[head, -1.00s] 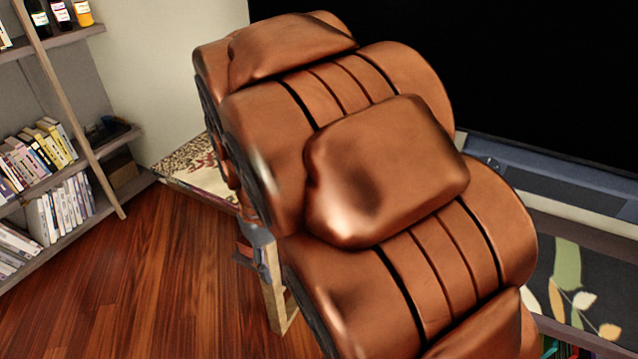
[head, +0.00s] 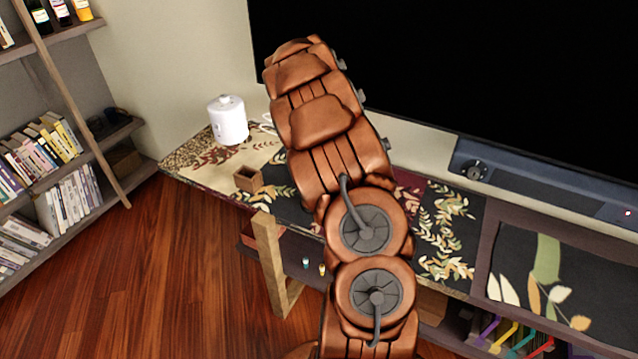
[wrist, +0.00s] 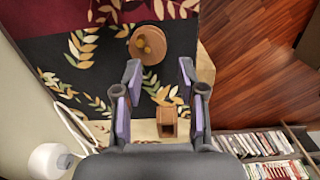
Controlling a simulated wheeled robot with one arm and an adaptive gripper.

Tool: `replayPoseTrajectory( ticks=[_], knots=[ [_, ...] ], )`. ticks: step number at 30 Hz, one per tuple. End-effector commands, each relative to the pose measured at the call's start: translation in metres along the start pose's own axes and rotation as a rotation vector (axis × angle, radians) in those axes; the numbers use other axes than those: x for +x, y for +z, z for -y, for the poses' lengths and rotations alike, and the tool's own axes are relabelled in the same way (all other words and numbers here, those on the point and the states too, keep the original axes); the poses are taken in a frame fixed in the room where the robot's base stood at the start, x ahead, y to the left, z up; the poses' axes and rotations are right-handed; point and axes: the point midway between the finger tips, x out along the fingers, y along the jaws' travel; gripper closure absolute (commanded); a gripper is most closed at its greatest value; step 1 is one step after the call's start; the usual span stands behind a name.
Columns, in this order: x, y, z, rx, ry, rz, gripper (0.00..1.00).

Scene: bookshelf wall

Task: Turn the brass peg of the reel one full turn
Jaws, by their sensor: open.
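In the wrist view, a round wooden disc (wrist: 164,41), which looks like the reel, sits on the dark leaf-patterned cloth. Small yellowish rounded parts near its left side look like the brass peg (wrist: 144,46), but they are too small to make out well. My gripper (wrist: 158,72) is open and empty, with its fingertips pointing toward the disc and appearing just below it in the picture. The jaws are apart from the disc. In the head view my arm covers the middle of the table, and neither the reel nor my gripper shows.
A small open wooden box (head: 248,179) stands near the table's front edge; it also shows in the wrist view (wrist: 167,121). A white canister (head: 228,120) with a cable stands farther back. A dark screen and soundbar (head: 540,190) line the back. Bookshelves stand at left.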

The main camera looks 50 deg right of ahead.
Motion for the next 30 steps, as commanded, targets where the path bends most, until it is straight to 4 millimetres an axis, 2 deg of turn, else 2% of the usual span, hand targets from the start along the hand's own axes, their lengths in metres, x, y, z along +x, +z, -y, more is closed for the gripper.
replayPoseTrajectory(
  ticks=[3, 8, 14, 24, 30],
  knots=[
    [0.009, -0.001, -0.019, -0.035, -0.008, -0.017, 0.60],
    [0.018, -0.003, -0.031, -0.064, -0.011, -0.032, 0.60],
    [0.032, -0.004, -0.032, -0.071, -0.016, -0.033, 0.60],
    [0.079, -0.005, -0.031, -0.070, -0.016, -0.032, 0.60],
    [0.093, -0.006, -0.032, -0.069, -0.011, -0.035, 0.60]
  ],
)
